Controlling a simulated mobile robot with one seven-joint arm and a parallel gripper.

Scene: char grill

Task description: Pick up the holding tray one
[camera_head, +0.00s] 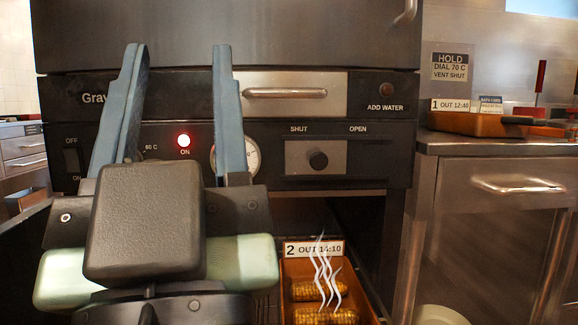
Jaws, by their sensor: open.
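Holding tray one is an orange-brown tray (470,125) on the steel counter at the right. A label (450,105) on it reads "1 OUT 12:40", with a smaller blue-and-white card beside it. My gripper (179,50) is in the left half of the view, fingers pointing up, open and empty. It is in front of the black holding cabinet, well to the left of tray one and not touching it. The inside of tray one is not visible.
A second tray (292,272), labelled "2 OUT 14:10", holds steaming corn in the open space below the cabinet panel. The panel (250,150) has a lit red light, dial and vent knob. A "HOLD" sign (450,66) hangs above the counter (500,146). A red-handled tool (540,80) stands behind tray one.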

